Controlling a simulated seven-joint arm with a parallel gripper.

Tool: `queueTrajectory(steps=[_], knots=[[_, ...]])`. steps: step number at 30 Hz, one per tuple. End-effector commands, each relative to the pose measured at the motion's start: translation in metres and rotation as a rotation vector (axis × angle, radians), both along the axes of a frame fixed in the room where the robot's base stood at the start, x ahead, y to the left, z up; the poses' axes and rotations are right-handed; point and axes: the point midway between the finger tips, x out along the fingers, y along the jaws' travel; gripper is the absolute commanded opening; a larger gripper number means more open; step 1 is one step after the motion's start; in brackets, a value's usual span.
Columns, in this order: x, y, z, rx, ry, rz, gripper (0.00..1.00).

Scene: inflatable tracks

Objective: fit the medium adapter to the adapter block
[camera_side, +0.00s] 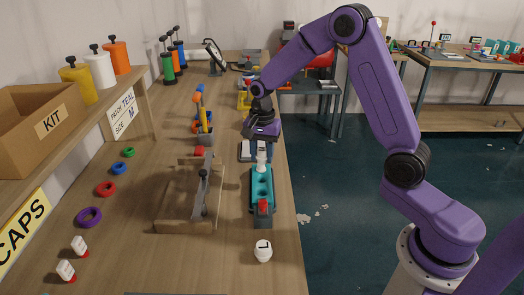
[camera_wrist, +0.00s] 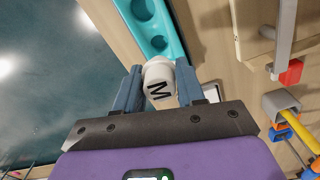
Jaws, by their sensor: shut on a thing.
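The white medium adapter (camera_wrist: 159,82), marked M, is between the two fingers of my gripper (camera_wrist: 158,72), which is shut on it. In the side view the adapter (camera_side: 261,160) shows below my gripper (camera_side: 261,146), upright at the far end of the teal adapter block (camera_side: 262,205). The block (camera_wrist: 168,32) also shows in the wrist view, just beyond the adapter, with round openings free along its top. I cannot tell whether the adapter's lower end is inside an opening or above it. A red part stands at the block's near end.
A white piece marked L (camera_side: 263,251) stands in front of the block. A wooden fixture with a grey lever (camera_side: 203,195) is left of it. A tool holder (camera_side: 204,136) stands behind the fixture. The bench edge runs close on the right.

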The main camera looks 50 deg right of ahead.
Motion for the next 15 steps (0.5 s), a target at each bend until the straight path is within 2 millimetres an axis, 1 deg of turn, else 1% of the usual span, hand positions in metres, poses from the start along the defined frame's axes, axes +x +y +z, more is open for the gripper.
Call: queueTrajectory(steps=[9, 15], knots=[[0.000, 0.000, -0.028, 0.000, 0.002, 0.001, 0.10], [0.000, 0.000, -0.041, 0.000, 0.002, 0.000, 0.10]])
